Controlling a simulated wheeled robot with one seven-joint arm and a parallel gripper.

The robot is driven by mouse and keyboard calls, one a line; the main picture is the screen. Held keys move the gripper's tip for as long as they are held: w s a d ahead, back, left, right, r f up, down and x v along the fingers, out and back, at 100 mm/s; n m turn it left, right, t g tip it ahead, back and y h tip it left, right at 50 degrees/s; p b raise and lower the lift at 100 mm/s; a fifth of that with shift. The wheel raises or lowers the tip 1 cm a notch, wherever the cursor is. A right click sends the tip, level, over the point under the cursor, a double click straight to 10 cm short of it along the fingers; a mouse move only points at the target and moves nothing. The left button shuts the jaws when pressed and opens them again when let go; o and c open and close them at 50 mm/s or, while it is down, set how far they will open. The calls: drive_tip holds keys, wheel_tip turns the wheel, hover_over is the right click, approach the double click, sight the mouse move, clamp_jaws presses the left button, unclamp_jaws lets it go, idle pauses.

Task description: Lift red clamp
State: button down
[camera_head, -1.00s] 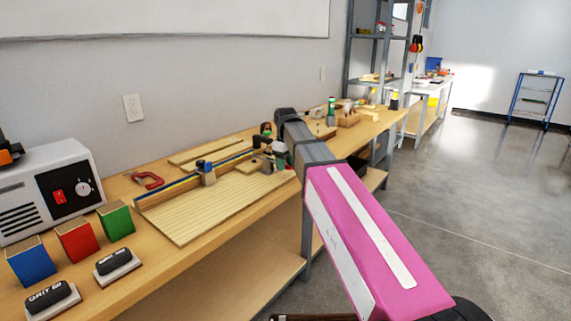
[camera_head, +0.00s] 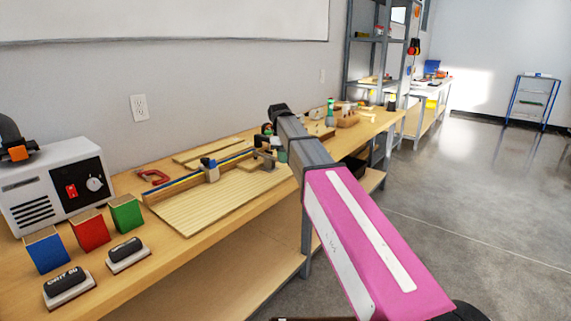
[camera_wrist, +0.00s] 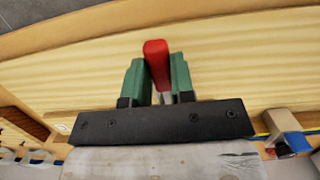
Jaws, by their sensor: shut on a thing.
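In the wrist view my gripper (camera_wrist: 155,80) has its two green fingers shut on a red clamp (camera_wrist: 156,52). Only a red bar-like part shows, standing out past the fingertips, with a little grey metal between the fingers. The rest is hidden. In the head view my gripper (camera_head: 281,155) is over the right part of the light wooden board, and the held piece cannot be made out there. A second red, C-shaped clamp (camera_head: 153,177) lies on the bench at the left, behind the board and apart from my gripper.
The slatted board (camera_head: 200,220) carries a blue-and-yellow fence with a small blue-and-grey fitting (camera_head: 211,170). Red (camera_head: 90,231), blue (camera_head: 47,250) and green (camera_head: 127,214) blocks, sanding blocks (camera_head: 125,250) and a white machine (camera_head: 50,190) stand left. Open floor lies right.

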drive_tip(key=shift+w+a+r+g+h, duration=0.2)
drive_tip(key=shift+a+r+g+h, duration=0.05)
drive_tip(key=shift+r+g+h, duration=0.5)
drive_tip(key=shift+f, duration=0.1)
